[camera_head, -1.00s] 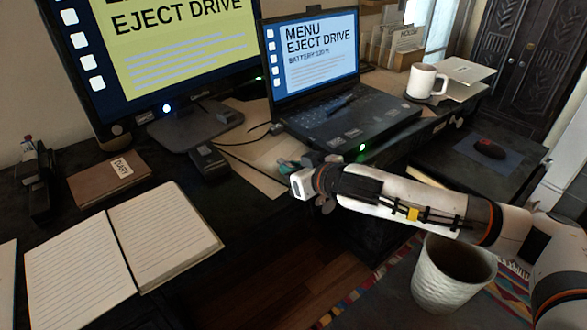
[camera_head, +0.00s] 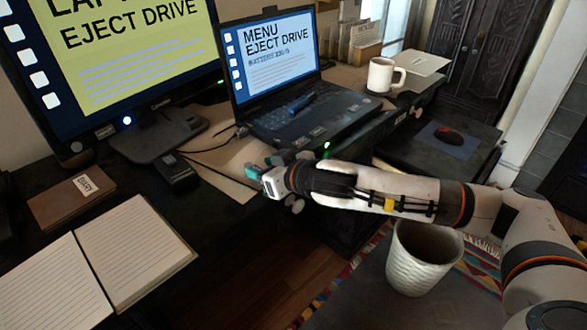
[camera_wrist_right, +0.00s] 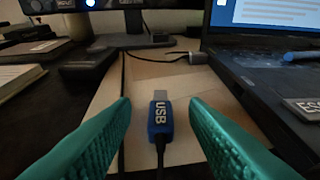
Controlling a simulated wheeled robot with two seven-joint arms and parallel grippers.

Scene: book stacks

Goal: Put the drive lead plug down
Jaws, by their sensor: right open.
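My right gripper (camera_head: 262,164) is over the desk in front of the laptop, its teal fingers spread. In the right wrist view the open gripper (camera_wrist_right: 160,106) has one finger on each side of a blue plug marked USB (camera_wrist_right: 160,122). The plug's metal end points away, and its dark lead runs back toward the camera. Gaps show between the plug and both fingers. It appears over a tan sheet (camera_wrist_right: 140,77); whether it touches the sheet I cannot tell. I cannot make the plug out in the head view. My left gripper is out of view.
The laptop (camera_head: 300,118) stands just beyond the gripper, with a blue pen (camera_head: 300,103) on it. A small black box (camera_head: 176,171) and an open notebook (camera_head: 132,250) lie to the left. Another plug with a cable (camera_wrist_right: 190,58) lies farther back.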

